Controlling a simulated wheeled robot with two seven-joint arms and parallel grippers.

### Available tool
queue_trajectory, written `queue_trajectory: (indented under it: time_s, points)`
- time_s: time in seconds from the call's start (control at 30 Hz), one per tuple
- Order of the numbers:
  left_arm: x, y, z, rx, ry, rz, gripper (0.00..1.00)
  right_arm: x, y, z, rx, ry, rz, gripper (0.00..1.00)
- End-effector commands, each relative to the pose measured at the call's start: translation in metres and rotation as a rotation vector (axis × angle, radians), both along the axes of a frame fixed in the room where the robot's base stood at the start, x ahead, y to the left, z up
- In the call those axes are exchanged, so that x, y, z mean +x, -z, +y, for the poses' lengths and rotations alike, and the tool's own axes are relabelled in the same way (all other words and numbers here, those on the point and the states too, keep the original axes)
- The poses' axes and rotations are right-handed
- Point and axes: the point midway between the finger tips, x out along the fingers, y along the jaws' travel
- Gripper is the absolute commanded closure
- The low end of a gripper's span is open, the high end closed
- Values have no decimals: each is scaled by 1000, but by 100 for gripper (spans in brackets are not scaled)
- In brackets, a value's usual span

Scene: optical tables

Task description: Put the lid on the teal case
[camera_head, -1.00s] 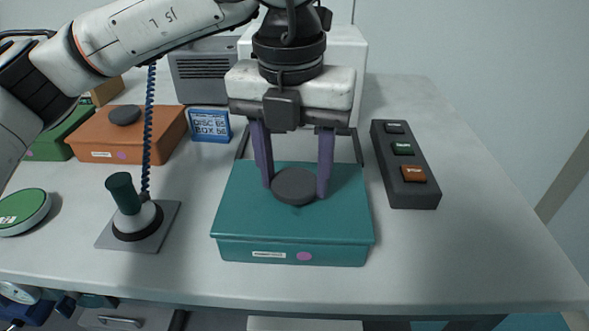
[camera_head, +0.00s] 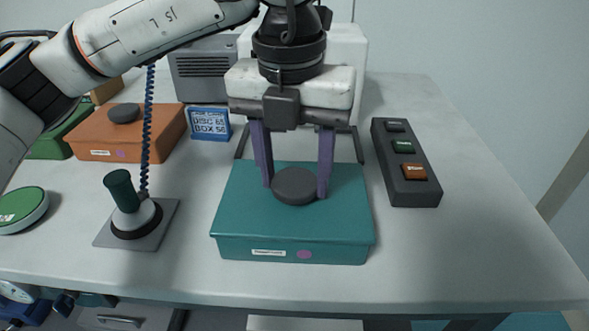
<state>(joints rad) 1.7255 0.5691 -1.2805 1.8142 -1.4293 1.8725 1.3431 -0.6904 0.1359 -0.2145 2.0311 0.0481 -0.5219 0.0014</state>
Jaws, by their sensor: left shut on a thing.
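The teal case (camera_head: 290,249) stands on the table near its front edge, with a label and a pink dot on its front. A teal lid (camera_head: 255,220) with a round dark grey knob (camera_head: 295,185) lies over its top and looks level. My left gripper (camera_head: 295,182) comes down from above, its two purple fingers shut on the knob, one on each side. Any small gap between lid and case cannot be made out. My right gripper is not in view.
A dark button box (camera_head: 407,165) stands to the right. A joystick-like device (camera_head: 135,210) with a coiled cord and a green disc (camera_head: 20,208) are left. An orange case (camera_head: 120,135), blue sign (camera_head: 209,123) and grey box (camera_head: 205,70) stand behind.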

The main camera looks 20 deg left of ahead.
Motion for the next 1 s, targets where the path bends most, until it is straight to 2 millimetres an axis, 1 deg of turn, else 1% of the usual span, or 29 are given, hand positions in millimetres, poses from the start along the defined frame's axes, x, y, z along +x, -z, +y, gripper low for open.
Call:
queue_trajectory:
  time_s: [0.07,0.1,0.17,0.2,0.23,0.6,0.67,0.9,1.0]
  points:
    - [0,0,0,-1,0,-1,77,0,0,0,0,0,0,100]
    - [0,0,0,-1,0,-1,46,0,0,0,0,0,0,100]
    - [0,0,0,-1,0,-1,36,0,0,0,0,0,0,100]
    - [0,0,0,-1,0,-1,30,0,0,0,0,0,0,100]
    - [0,0,0,0,0,-1,28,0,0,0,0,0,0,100]
    - [0,-2,0,0,0,-1,28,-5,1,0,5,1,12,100]
    - [0,-11,-1,-2,-1,-3,28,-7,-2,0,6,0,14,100]
    - [-4,-60,-1,-2,0,-4,28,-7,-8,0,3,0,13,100]
    - [-6,-78,-1,-1,0,-3,28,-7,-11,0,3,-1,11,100]
